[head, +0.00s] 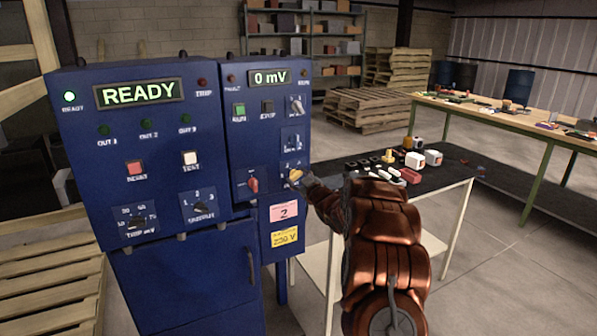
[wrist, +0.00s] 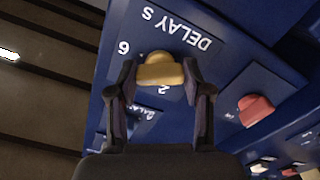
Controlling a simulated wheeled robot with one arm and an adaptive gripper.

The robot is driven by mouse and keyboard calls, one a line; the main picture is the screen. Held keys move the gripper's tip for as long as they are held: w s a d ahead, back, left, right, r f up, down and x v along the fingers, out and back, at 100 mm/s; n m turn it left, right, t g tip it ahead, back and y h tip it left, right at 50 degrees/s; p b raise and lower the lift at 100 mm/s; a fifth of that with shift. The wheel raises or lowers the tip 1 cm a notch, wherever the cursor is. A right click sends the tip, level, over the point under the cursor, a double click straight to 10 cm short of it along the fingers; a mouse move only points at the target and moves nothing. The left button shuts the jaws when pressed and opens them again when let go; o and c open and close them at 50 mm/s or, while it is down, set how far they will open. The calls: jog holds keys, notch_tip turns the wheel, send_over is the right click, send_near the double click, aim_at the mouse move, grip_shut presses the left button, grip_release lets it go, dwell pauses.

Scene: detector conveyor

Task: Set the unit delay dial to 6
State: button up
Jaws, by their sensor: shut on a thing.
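The delay dial is a yellow knob (wrist: 160,70) on a dark blue plate lettered "DELAY S" in the wrist view. A "6" stands to the knob's left and a "2" just below it; any other mark is hidden. The knob's bar lies nearly level across that view, and I cannot tell which mark it points to. My gripper (wrist: 161,78) has one finger on each side of the knob, shut on it. In the head view the yellow knob (head: 295,174) is low on the right blue cabinet, with my gripper (head: 301,179) against it, partly hiding the plate.
A red knob (wrist: 256,110) is close by on the same panel; it also shows in the head view (head: 252,185). The left cabinet (head: 180,285) reads READY. A black-topped table (head: 440,178) with small parts stands right of the cabinet, behind my arm.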

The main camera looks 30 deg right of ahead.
jog(key=m+p, duration=0.3)
jog(key=m, duration=0.2)
jog(key=shift+p, duration=0.35)
jog(key=shift+f+m, duration=0.1)
jog(key=shift+m, duration=0.3)
jog(key=o, duration=1.2)
jog(key=shift+c, duration=0.2)
jog(key=shift+s, duration=0.65)
jog(key=s+a, duration=0.1)
jog(key=s, duration=0.9)
jog(key=shift+s, duration=0.35)
